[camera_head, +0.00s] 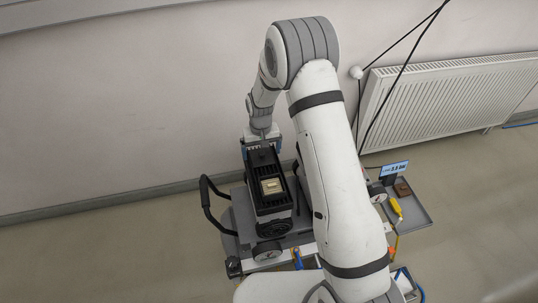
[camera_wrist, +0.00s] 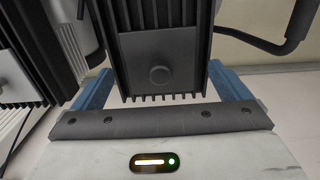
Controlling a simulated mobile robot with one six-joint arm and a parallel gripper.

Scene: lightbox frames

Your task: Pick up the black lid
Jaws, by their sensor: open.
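A black ribbed box-like unit (camera_head: 258,160) stands on a grey platform, with a pale label plate (camera_head: 272,186) on its upper face. In the wrist view, its black ribbed end (camera_wrist: 150,97) has a dark flat panel (camera_wrist: 160,50) with a round knob. I cannot tell which part is the separate black lid. My gripper (camera_head: 262,143) is at the unit's far end, near the wall. In the wrist view, the blue fingers of my gripper (camera_wrist: 162,82) stand apart on either side of the ribbed end. Contact with the unit cannot be made out.
A black tubular handle (camera_head: 210,208) rises left of the unit. A grey tray (camera_head: 408,213) holding a brown block (camera_head: 402,188) is at right, beside a yellow tool (camera_head: 396,208) and small display (camera_head: 394,169). A radiator (camera_head: 445,98) and wall stand behind. Floor is clear at left.

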